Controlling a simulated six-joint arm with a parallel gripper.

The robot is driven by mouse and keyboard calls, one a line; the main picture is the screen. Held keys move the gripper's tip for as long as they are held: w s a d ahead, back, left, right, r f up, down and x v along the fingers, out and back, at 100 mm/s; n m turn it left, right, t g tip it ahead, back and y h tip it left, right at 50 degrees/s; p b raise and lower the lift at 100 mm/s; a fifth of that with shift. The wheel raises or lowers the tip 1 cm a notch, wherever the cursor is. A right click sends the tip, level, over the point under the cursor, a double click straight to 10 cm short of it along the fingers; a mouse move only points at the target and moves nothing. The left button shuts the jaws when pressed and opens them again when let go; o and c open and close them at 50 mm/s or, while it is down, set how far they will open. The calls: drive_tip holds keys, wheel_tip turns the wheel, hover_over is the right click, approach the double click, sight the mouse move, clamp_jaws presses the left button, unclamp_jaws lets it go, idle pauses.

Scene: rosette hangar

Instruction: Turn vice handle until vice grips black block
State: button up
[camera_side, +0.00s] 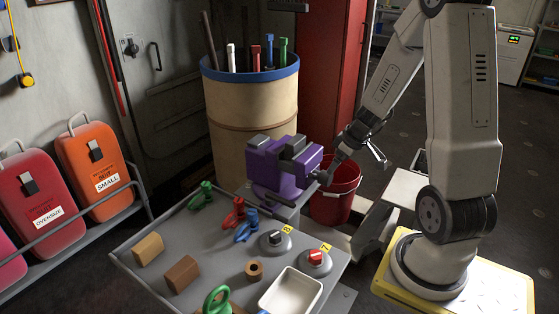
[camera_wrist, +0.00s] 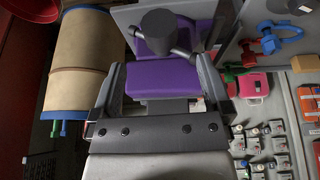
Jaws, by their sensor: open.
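The purple vice (camera_side: 268,168) is mounted at the back corner of the grey bench, with dark grey pieces on top. I cannot tell which of these is the black block. In the wrist view, the purple vice body (camera_wrist: 165,80) lies ahead of my gripper (camera_wrist: 160,68). The vice handle (camera_wrist: 158,32), a dark round screw head with a crossbar, shows beyond the fingers. My gripper (camera_side: 357,152) is open, just right of the vice's handle end in the side view. Its two fingers are spread wide, with nothing gripped between them. Contact with the handle cannot be made out.
A red bucket (camera_side: 336,190) stands below my gripper, and a beige drum (camera_side: 253,110) stands behind the vice. On the bench (camera_side: 215,262) are coloured shackles, wooden blocks, two numbered knobs (camera_side: 275,243) and a white tray (camera_side: 291,293). Cases line the left wall.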

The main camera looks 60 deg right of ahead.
sight(328, 176)
drive_tip(key=shift+x, duration=3.55)
drive_tip(key=c, duration=1.3)
